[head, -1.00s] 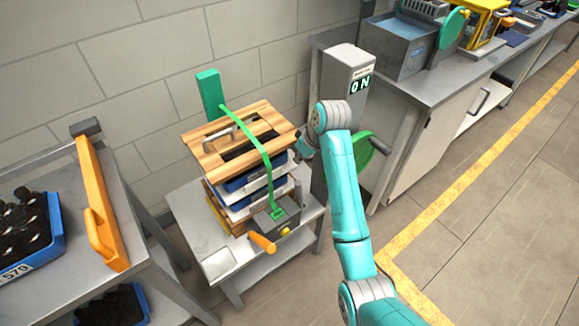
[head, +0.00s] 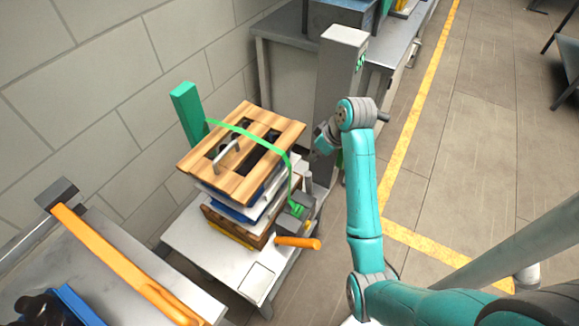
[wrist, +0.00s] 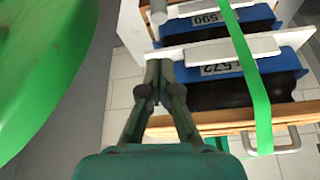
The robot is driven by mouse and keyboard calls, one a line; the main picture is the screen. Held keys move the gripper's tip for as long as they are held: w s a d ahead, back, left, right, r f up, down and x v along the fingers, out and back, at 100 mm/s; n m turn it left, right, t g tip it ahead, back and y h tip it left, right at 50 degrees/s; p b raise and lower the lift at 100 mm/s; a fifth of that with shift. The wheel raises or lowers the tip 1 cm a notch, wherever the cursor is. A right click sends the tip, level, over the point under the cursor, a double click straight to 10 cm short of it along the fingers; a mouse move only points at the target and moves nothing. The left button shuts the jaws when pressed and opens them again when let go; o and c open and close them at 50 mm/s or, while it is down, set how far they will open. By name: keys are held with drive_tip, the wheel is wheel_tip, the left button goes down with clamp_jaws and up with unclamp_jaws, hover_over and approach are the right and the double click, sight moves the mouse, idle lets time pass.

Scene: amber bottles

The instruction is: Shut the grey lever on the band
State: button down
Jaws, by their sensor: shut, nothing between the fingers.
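A green band (head: 262,142) runs from a green post over the wooden lid of a stack and down to a grey buckle block (head: 297,214) on its near right side. A short grey upright piece (head: 308,182) stands by the block, apparently the lever; its exact angle is unclear. The band also crosses the wrist view (wrist: 248,75), and a grey round-ended bar (wrist: 158,11) shows at its top. My gripper (head: 324,138) is right of the stack, above the upright piece and apart from it. In the wrist view its fingers (wrist: 158,70) are shut and empty.
The stack holds blue trays (wrist: 270,80) and stands on a small grey table (head: 195,240). An orange handle (head: 298,243) juts out at its near side. A grey column (head: 338,80) stands behind my gripper. A large green disc (wrist: 40,65) fills the wrist view's left.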

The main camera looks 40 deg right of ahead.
sight(309, 171)
drive_tip(key=shift+a, duration=0.1)
drive_tip(key=x, duration=1)
idle(0.4)
drive_tip(key=shift+s+d+r, duration=0.1)
drive_tip(key=shift+s+d, duration=0.15)
drive_tip(key=shift+s, duration=0.3)
drive_tip(key=shift+s+d+r, duration=0.1)
drive_tip(key=shift+s+d, duration=0.1)
drive_tip(key=shift+s, duration=0.35)
drive_tip(key=shift+f, duration=0.1)
